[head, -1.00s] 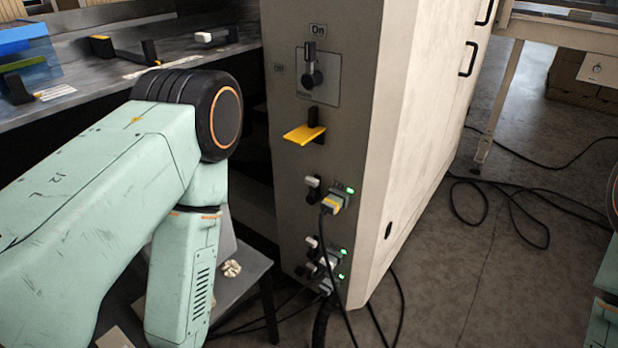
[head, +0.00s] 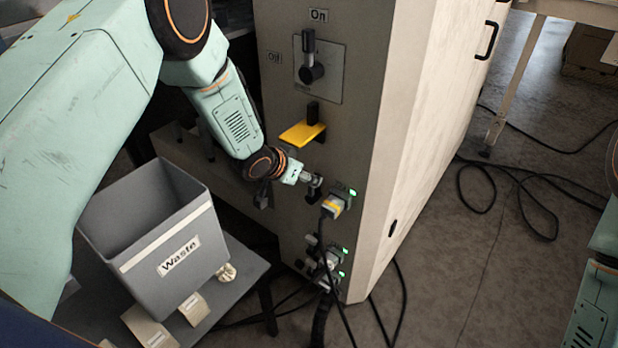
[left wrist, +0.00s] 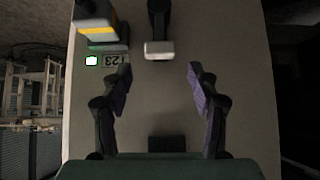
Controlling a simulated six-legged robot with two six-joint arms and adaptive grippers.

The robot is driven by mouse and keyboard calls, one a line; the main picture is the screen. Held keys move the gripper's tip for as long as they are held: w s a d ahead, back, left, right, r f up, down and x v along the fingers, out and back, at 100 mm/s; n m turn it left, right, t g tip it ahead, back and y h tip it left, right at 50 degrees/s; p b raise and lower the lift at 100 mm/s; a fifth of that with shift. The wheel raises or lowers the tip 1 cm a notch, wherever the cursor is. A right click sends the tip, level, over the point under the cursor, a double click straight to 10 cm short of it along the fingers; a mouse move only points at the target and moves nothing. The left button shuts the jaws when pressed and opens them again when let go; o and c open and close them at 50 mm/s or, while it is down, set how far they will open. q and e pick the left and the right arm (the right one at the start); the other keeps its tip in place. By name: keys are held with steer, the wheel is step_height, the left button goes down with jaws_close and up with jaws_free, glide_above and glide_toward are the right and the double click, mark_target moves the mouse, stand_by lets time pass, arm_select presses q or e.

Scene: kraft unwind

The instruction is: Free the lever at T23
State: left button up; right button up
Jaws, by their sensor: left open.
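The T23 lever (left wrist: 158,22), dark with a pale grey end, stands on the grey cabinet face in the left wrist view. A partly readable label ending in 23 (left wrist: 114,60) and a lit green lamp (left wrist: 92,60) are beside it. A plug with a yellow band (left wrist: 93,28) sits close by; it also shows in the head view (head: 333,207). My left gripper (left wrist: 160,82) is open and empty, with the lever just past its fingertips and lined up between them. In the head view this gripper (head: 312,181) is at the upper socket and partly hides the lever. My right gripper is out of view.
Above are a yellow flap (head: 302,133) and an On/Off rotary switch (head: 312,72). Lower plugs (head: 330,262) and hanging black cables (head: 345,310) are below. A grey Waste bin (head: 150,235) stands left on a low table. Cables lie on the floor at right.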

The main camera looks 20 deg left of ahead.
mark_target(313, 189)
arm_select(q)
steer(key=b+x, duration=0.1)
steer(key=x, duration=0.2)
steer(key=shift+w+d+f, duration=0.15)
steer(key=shift+f, duration=0.25)
steer(key=shift+c, duration=0.6)
jaws_close()
